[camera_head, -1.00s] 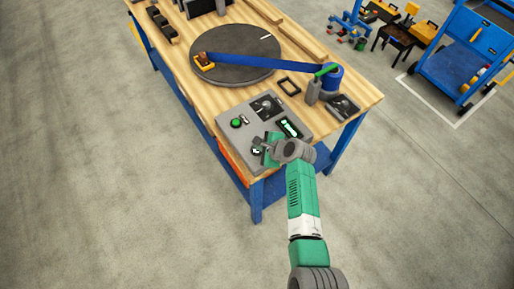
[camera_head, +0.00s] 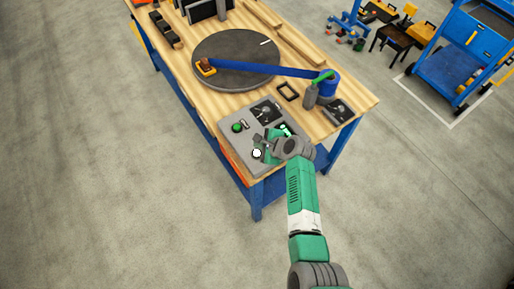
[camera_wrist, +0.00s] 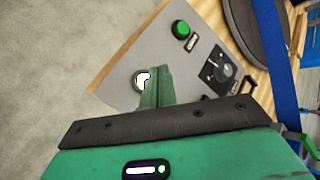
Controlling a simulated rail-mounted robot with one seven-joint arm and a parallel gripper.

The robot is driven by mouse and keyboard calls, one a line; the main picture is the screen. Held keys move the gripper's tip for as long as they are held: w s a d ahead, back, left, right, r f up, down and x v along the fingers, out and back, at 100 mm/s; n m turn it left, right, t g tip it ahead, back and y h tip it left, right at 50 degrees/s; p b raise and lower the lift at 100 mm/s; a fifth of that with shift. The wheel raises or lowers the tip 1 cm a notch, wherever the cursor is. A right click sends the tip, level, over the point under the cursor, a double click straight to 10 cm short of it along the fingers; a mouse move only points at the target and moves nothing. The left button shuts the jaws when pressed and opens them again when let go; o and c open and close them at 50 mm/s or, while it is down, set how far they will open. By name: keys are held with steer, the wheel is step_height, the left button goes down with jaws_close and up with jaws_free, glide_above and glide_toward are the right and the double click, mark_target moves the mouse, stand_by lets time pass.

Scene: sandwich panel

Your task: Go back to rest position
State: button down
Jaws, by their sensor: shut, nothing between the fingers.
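My gripper (camera_head: 264,143) is shut and empty, above the near part of the grey control panel (camera_head: 236,147) at the table's near corner. In the wrist view my shut fingers (camera_wrist: 157,88) point at the panel (camera_wrist: 150,45), right beside a round white lit button (camera_wrist: 140,80). I cannot tell whether they touch it. The white button (camera_head: 257,153) also shows in the head view. A green button (camera_wrist: 181,29) and a black dial (camera_wrist: 218,69) sit farther along the panel. My gripper hides part of the panel's display.
A dark round turntable (camera_head: 236,77) lies on the wooden table (camera_head: 200,89), with a blue strip (camera_head: 265,68) across it reaching a blue roll (camera_head: 328,88). A grey bottle (camera_head: 311,97) and a black frame (camera_head: 288,91) stand nearby. Open floor (camera_head: 100,180) lies left.

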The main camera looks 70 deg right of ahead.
steer(key=shift+r+p, duration=0.35)
steer(key=shift+r, duration=0.4)
steer(key=shift+f, duration=0.1)
